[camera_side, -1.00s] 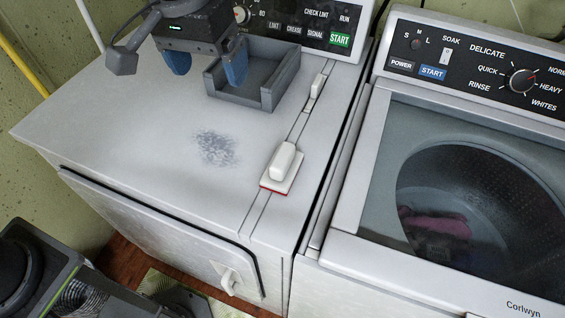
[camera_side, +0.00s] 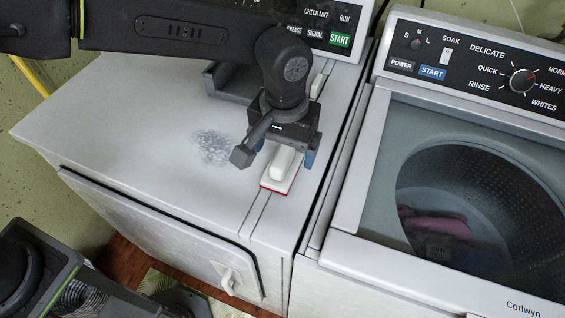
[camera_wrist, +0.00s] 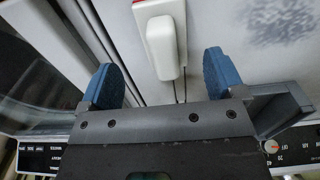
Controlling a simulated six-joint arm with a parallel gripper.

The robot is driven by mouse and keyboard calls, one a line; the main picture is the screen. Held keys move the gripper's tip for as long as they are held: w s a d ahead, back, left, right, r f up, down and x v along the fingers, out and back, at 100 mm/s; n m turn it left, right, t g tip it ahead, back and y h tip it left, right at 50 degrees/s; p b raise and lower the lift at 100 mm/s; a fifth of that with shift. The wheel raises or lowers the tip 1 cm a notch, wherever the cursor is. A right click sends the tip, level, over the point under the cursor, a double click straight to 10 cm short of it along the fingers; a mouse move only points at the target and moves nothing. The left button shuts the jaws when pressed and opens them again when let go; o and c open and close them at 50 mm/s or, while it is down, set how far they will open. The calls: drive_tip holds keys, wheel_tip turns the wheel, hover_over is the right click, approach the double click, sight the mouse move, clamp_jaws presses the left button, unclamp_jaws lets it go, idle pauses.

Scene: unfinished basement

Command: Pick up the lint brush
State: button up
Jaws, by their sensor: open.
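The lint brush, a white handle on a white base with a red lower edge, lies on the dryer top (camera_side: 130,125) near its right side. It shows in the side view (camera_side: 282,172), its far end partly hidden by my gripper, and in the wrist view (camera_wrist: 162,45). My gripper (camera_side: 285,155) is open and empty above the brush. In the wrist view my gripper's blue fingertips (camera_wrist: 160,72) stand apart, one on each side of the handle's line, with the handle end between them. No contact with the brush shows.
A grey tray (camera_side: 228,84) stands at the back of the dryer, partly hidden by my arm. A grey lint patch (camera_side: 212,147) lies left of the brush. The washer (camera_side: 345,235), with pink cloth (camera_side: 435,224) inside, stands to the right. The dryer's front left top is clear.

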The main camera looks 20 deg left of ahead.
sight(282, 155)
drive_tip(key=shift+w+a+f, duration=0.15)
drive_tip(key=shift+f, duration=1.25)
drive_tip(key=shift+w+a+f, duration=0.1)
drive_tip(key=shift+f, duration=1.25)
drive_tip(key=shift+c, duration=0.3)
drive_tip(key=c, duration=1)
drive_tip(key=shift+o, duration=0.2)
drive_tip(key=shift+r, duration=0.15)
wheel_tip(282, 155, up, 4)
drive_tip(key=shift+f, duration=0.1)
drive_tip(key=w+a+r, duration=0.2)
drive_tip(key=a+r, duration=0.5)
drive_tip(key=a, duration=0.4)
drive_tip(key=shift+w+a, duration=0.2)
